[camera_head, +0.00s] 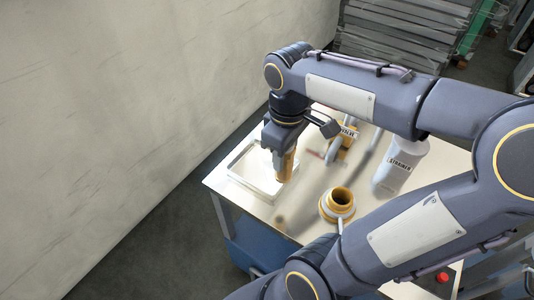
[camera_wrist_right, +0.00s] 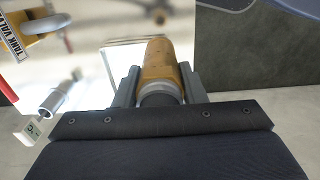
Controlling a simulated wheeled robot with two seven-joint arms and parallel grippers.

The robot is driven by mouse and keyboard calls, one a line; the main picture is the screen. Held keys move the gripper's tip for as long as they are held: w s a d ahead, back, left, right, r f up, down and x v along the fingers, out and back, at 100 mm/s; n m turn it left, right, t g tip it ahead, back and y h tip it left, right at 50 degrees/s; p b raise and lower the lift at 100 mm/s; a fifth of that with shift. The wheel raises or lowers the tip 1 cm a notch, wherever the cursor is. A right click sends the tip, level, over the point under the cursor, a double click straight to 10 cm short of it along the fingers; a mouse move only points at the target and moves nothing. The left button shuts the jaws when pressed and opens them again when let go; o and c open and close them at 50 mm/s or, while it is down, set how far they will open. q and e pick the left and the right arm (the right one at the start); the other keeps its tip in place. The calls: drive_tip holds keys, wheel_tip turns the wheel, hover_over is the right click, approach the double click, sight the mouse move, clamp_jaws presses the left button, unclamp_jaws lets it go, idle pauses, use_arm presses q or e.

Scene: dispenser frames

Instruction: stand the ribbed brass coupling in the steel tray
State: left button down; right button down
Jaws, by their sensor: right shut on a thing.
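My right gripper (camera_head: 284,149) is shut on a brass-coloured cylinder, which I take for the ribbed brass coupling (camera_head: 285,168). The coupling hangs roughly upright below the jaws, over the right side of the steel tray (camera_head: 250,186). I cannot tell whether its lower end touches the tray floor. In the right wrist view the coupling (camera_wrist_right: 160,62) sits between the two fingers of the gripper (camera_wrist_right: 160,88), with a grey collar near the palm. The pale tray rim (camera_wrist_right: 117,60) shows behind it. Ribs are not clear. My left gripper is not in view.
A flanged brass-yellow fitting (camera_head: 338,203) stands on the pale table (camera_head: 300,225). A grey container marked STRAINER (camera_head: 400,168) stands farther right. A yellow piece with a label (camera_head: 347,140) is behind my wrist. The table's left edge runs close to the tray.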

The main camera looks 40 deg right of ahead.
drive_tip(key=shift+w+d+f+p, duration=0.1)
drive_tip(key=shift+w+d+f, duration=0.55)
drive_tip(key=shift+w+f, duration=0.95)
drive_tip(key=shift+w+d+f+p, duration=0.1)
drive_tip(key=shift+w+d+f, duration=0.5)
drive_tip(key=shift+w+f, duration=1)
drive_tip(key=shift+w+d+f+p, duration=0.1)
drive_tip(key=shift+w+d+f, duration=0.75)
drive_tip(key=shift+f, duration=1.35)
drive_tip(key=shift+w+a+f, duration=0.1)
drive_tip(key=shift+w+a, duration=0.05)
drive_tip(key=shift+a, duration=0.05)
drive_tip(key=shift+f, duration=0.15)
drive_tip(key=c, duration=0.9)
unclamp_jaws()
